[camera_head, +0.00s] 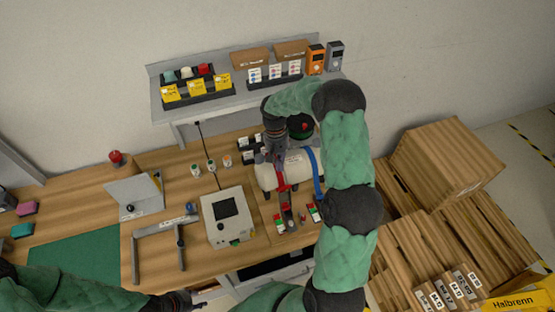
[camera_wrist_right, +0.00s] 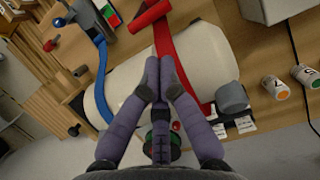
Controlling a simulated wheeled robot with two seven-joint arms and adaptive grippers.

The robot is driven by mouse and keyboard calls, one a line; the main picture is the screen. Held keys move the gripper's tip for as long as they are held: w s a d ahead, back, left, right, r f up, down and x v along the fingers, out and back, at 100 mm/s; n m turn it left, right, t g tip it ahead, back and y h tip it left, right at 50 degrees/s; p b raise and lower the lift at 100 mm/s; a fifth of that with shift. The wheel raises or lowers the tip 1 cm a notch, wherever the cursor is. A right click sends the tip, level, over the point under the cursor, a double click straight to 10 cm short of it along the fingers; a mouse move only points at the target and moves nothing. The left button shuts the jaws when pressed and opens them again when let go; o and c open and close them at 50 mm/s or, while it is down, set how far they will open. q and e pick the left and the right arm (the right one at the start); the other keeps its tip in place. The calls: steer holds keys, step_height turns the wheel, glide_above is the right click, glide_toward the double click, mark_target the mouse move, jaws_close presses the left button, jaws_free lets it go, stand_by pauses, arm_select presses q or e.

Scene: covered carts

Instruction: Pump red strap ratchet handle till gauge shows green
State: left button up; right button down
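A cream tank (camera_head: 267,179) lies on a wooden board, crossed by a red strap (camera_head: 279,172) and a blue strap (camera_head: 318,180). The red ratchet handle (camera_head: 283,187) is at the tank's front; it also shows in the right wrist view (camera_wrist_right: 150,15). Red-green-white gauge blocks stand in front, one near the red strap (camera_head: 279,222) and one near the blue (camera_head: 314,214); their readings are too small to tell. My right gripper (camera_wrist_right: 160,60) is over the tank beside the red strap, fingertips together, nothing seen between them. My left gripper (camera_head: 200,300) is at the lower edge, its fingers unclear.
A beige box with a dark screen (camera_head: 228,218) stands left of the tank. Small bottles (camera_head: 211,165) stand behind it. A grey frame (camera_head: 160,232) and a green mat (camera_head: 75,262) lie further left. A shelf (camera_head: 160,108) is behind; wooden crates (camera_head: 440,165) are at right.

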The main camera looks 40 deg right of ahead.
mark_target(280, 178)
arm_select(q)
steer(key=shift+w+r+p, duration=0.2)
steer(key=shift+r+p, duration=0.25)
steer(key=shift+r, duration=0.1)
arm_select(e)
steer(key=x, duration=0.6)
steer(key=shift+w+f, duration=0.1)
steer(key=shift+f, duration=0.2)
arm_select(q)
steer(key=shift+a+f, duration=0.1)
steer(key=shift+f, duration=0.05)
arm_select(e)
steer(key=shift+s+r+b, duration=0.1)
steer(key=shift+s+b, duration=0.1)
steer(key=shift+b, duration=0.1)
steer(key=shift+s+a+r+t, duration=0.15)
steer(key=shift+s+a+t, duration=0.05)
steer(key=shift+s+t, duration=0.1)
arm_select(q)
steer(key=shift+s+a+f, duration=0.2)
steer(key=shift+a+f, duration=0.15)
steer(key=shift+a, duration=0.1)
steer(key=shift+f+b, duration=0.1)
steer(key=shift+b, duration=0.2)
arm_select(e)
steer(key=shift+s, duration=0.1)
arm_select(q)
steer(key=shift+a+f, duration=0.1)
